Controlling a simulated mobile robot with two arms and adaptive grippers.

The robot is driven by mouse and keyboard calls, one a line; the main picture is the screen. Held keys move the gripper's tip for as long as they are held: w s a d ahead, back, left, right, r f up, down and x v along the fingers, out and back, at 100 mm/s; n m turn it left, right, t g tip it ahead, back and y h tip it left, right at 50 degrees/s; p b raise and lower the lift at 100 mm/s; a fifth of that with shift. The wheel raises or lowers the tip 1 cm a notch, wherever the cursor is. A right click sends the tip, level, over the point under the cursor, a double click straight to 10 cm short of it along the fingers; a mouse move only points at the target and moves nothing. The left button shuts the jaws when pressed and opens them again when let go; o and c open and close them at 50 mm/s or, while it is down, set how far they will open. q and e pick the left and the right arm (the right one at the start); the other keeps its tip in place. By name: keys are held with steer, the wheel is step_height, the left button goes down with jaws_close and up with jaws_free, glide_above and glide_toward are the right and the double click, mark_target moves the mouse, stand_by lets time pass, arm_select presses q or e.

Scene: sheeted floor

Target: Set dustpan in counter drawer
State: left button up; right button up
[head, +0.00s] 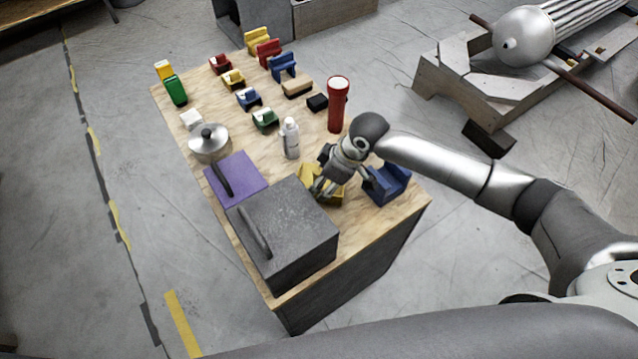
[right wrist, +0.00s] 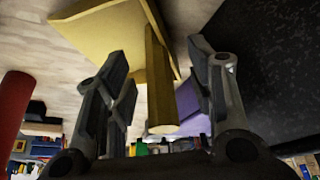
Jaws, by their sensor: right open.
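The yellow dustpan (head: 335,195) lies on the wooden counter top, partly hidden by my right gripper (head: 320,190). In the right wrist view the dustpan (right wrist: 120,45) shows its flat pan and a straight handle that points between my fingers. My right gripper (right wrist: 157,62) is open, with one finger on each side of the handle. I cannot tell whether either finger touches it. The counter drawer appears to be the dark grey box (head: 290,232) with a bar handle on the counter's near end; it looks shut. My left gripper is not in view.
A blue block-like object (head: 388,184) lies just right of my gripper. Several small coloured objects line the far end. Bare wood shows between them.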

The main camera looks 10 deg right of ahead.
steer(key=x, duration=0.3)
steer(key=shift+w, duration=0.1)
steer(key=shift+w+a+f, duration=0.1)
steer(key=shift+f, duration=0.1)
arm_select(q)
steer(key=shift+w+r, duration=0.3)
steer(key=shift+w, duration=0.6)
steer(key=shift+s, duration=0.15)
arm_select(e)
steer(key=shift+c, duration=0.3)
steer(key=shift+c, duration=1.2)
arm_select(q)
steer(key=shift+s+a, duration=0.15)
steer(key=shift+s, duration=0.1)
arm_select(e)
jaws_close()
